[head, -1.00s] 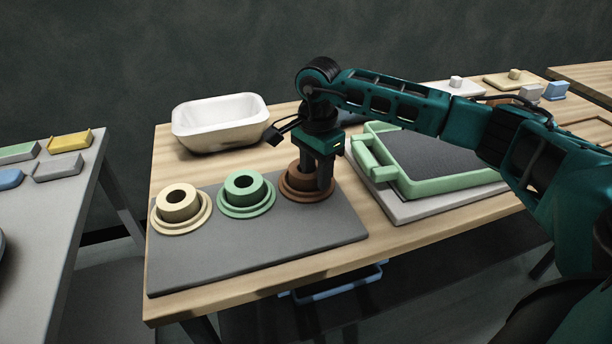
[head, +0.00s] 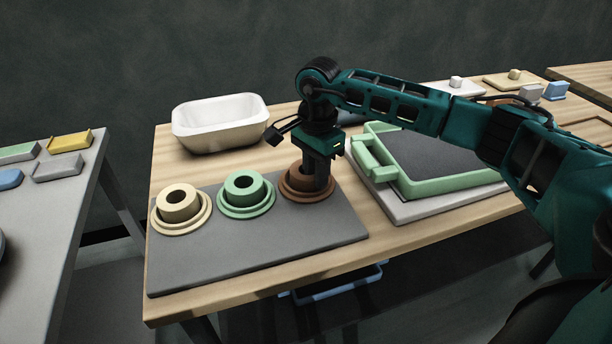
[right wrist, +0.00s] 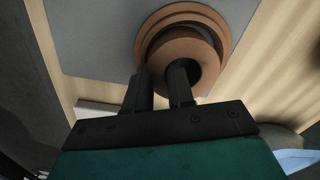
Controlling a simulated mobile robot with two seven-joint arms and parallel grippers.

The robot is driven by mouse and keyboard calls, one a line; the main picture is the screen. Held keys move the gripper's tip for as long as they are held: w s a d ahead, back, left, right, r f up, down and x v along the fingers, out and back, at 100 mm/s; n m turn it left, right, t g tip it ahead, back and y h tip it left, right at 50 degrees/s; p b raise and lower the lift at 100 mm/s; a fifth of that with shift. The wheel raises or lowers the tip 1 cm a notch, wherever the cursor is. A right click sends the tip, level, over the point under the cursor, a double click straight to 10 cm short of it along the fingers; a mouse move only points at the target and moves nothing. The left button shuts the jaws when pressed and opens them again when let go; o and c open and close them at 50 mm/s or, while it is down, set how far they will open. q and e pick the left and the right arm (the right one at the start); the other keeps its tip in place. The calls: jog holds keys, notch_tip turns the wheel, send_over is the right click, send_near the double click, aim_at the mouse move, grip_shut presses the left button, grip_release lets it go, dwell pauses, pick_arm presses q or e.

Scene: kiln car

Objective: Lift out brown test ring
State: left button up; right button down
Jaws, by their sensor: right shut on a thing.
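The brown test ring (head: 297,174) sits in a wider brown base (head: 293,194) at the right end of the grey mat. It also shows in the right wrist view (right wrist: 205,62), with the brown base (right wrist: 165,14) behind it. My right gripper (head: 317,188) points down at the ring and is shut on its wall, one finger over the hole and the other outside. The fingers hide part of the ring in the head view. In the wrist view the ring looks offset from its base; I cannot tell how high it is. My left gripper is not in view.
A cream ring (head: 178,203) and a green ring (head: 244,188) sit in matching bases on the grey mat (head: 270,255). A white tub (head: 220,122) stands behind. A green frame (head: 440,185) lies to the right. The mat's front is clear.

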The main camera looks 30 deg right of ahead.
jog(key=shift+r+p, duration=0.35)
jog(key=shift+r, duration=0.25)
jog(key=shift+r, duration=0.1)
jog(key=shift+r+p, duration=2.4)
jog(key=shift+r, duration=0.95)
jog(key=shift+d, duration=0.1)
